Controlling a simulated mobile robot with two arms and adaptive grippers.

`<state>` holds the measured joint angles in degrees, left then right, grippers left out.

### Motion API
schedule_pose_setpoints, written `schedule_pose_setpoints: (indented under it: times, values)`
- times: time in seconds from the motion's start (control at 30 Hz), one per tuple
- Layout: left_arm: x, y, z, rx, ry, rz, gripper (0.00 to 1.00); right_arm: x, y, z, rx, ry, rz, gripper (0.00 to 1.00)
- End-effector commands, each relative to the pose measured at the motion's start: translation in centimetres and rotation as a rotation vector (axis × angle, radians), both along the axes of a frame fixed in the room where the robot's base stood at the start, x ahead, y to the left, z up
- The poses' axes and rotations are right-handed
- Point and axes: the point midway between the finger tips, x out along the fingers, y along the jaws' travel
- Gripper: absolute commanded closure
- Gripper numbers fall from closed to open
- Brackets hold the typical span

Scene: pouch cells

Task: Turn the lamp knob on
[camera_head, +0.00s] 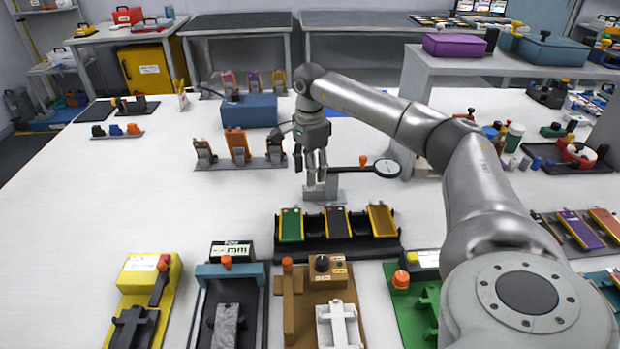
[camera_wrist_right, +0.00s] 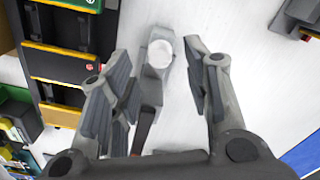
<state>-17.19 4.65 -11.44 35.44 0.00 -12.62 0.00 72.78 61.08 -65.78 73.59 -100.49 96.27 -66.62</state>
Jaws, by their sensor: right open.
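No part is plainly a lamp, and I cannot tell which knob is the lamp's. A black round knob (camera_head: 322,263) sits on the brown fixture (camera_head: 289,312) at the front middle of the table. My right gripper (camera_head: 316,182) points down, open, over a grey stand (camera_head: 325,196) behind the cell rack, well away from that knob. In the right wrist view, the stand's pale round top (camera_wrist_right: 160,53) shows between the spread fingers of my right gripper (camera_wrist_right: 158,60). Whether a finger touches the stand is unclear. My left gripper is out of view.
A dial gauge (camera_head: 387,168) on a dark arm with an orange knob (camera_head: 366,161) reaches right of the stand. A black rack (camera_head: 340,246) of pouch cells lies in front. Yellow (camera_head: 152,268) and green (camera_head: 398,300) fixtures line the near edge.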

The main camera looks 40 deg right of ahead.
Motion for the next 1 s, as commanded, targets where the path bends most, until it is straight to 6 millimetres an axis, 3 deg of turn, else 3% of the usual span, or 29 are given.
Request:
schedule_pose_setpoints:
  times: [0.2, 0.57, 0.9, 1.0]
  values:
    - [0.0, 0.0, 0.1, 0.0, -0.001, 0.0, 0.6, 0.0, 0.0, -2.7, -0.001, 0.001, 0.0, 0.56]
    - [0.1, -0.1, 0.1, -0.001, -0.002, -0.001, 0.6, 0.0, 0.0, -3.4, 0.0, 0.0, 0.001, 0.56]
    - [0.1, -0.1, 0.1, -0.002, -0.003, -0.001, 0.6, 0.0, 0.0, -3.4, 0.0, 0.0, 0.001, 0.97]
    - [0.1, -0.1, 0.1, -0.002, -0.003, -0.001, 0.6, 0.0, 0.0, -3.4, 0.0, 0.0, 0.0, 1.0]
